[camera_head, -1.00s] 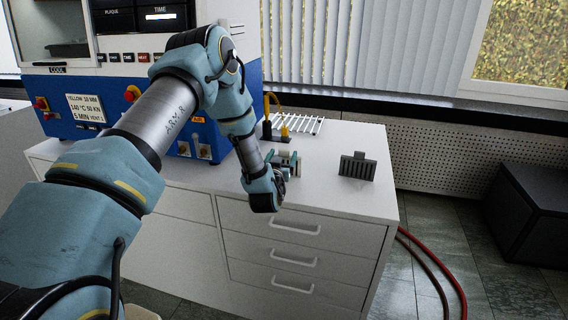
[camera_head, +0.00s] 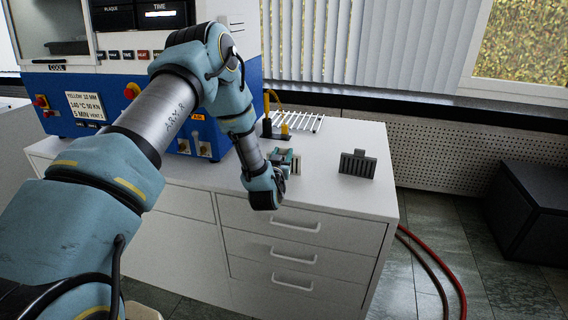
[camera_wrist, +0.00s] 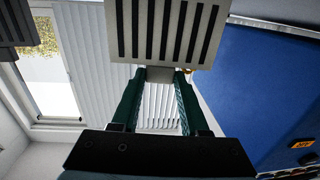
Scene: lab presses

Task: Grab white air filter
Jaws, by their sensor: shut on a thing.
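The white air filter (camera_wrist: 165,35) shows large at the top of the wrist view, a pale block with a row of dark slots. My gripper (camera_wrist: 160,76) has its two green fingers shut on the filter's small grey tab, with the slotted block beyond the fingertips. In the head view my gripper (camera_head: 287,158) is low over the white cabinet top, near its front edge. The filter is hard to make out there, mostly hidden by the gripper.
A dark grey slotted filter (camera_head: 357,165) stands on the cabinet top (camera_head: 335,205) to the right. A white rack (camera_head: 300,122) and a yellow-topped fitting (camera_head: 284,132) are behind my gripper. The blue press (camera_head: 60,100) stands to the left.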

